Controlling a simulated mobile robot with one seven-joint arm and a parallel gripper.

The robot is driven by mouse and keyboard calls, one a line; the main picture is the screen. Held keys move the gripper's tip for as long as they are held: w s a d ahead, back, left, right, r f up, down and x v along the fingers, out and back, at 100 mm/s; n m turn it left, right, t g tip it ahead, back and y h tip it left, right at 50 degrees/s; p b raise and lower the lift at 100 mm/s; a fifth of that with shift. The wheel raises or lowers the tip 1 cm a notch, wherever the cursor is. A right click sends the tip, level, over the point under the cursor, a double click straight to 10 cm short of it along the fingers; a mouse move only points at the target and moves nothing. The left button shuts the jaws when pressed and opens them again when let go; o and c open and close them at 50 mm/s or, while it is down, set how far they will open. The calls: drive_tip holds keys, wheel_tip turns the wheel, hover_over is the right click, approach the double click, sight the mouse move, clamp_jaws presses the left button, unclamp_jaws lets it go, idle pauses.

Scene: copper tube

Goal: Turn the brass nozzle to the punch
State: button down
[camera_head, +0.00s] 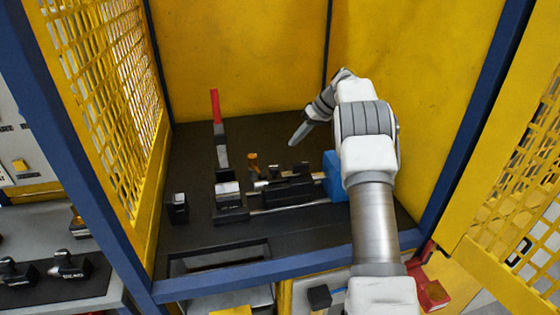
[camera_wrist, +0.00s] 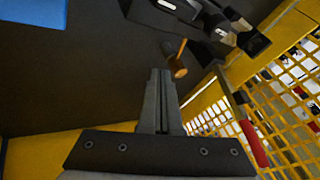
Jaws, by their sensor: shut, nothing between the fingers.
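The brass nozzle (camera_head: 253,160) is a small orange-brown piece standing near the middle of the black machine bed. It also shows in the wrist view (camera_wrist: 179,64), just past and to the right of my fingertips. I cannot tell for certain which part is the punch; a silver-tipped part (camera_head: 262,184) lies just in front of the nozzle. My gripper (camera_head: 295,138) is shut and empty, above and to the right of the nozzle in the head view, apart from it. In the wrist view its two grey fingers (camera_wrist: 161,76) are pressed together.
A lever with a red handle (camera_head: 215,106) stands upright left of the nozzle. A blue block (camera_head: 334,176) sits at the right end of the rods. A small black post (camera_head: 177,207) stands at the left. Yellow walls and mesh (camera_head: 112,100) enclose the bed.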

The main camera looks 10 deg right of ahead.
drive_tip(key=p, duration=0.1)
approach(256, 166)
drive_tip(key=f, duration=0.1)
drive_tip(key=d+f, duration=0.1)
drive_tip(key=f, duration=0.1)
drive_tip(key=d+f, duration=0.1)
drive_tip(key=f, duration=0.1)
drive_tip(key=shift+d, duration=0.1)
drive_tip(key=shift+s+a+f+p, duration=0.15)
drive_tip(key=shift+a, duration=0.45)
drive_tip(key=shift+s+a+f+p, duration=0.1)
drive_tip(key=shift+s+a+p, duration=0.1)
drive_tip(key=shift+a, duration=0.4)
drive_tip(key=shift+s+a+f+p, duration=0.1)
drive_tip(key=shift+a+f+p, duration=0.05)
drive_tip(key=shift+a, duration=0.45)
drive_tip(key=shift+a, duration=0.1)
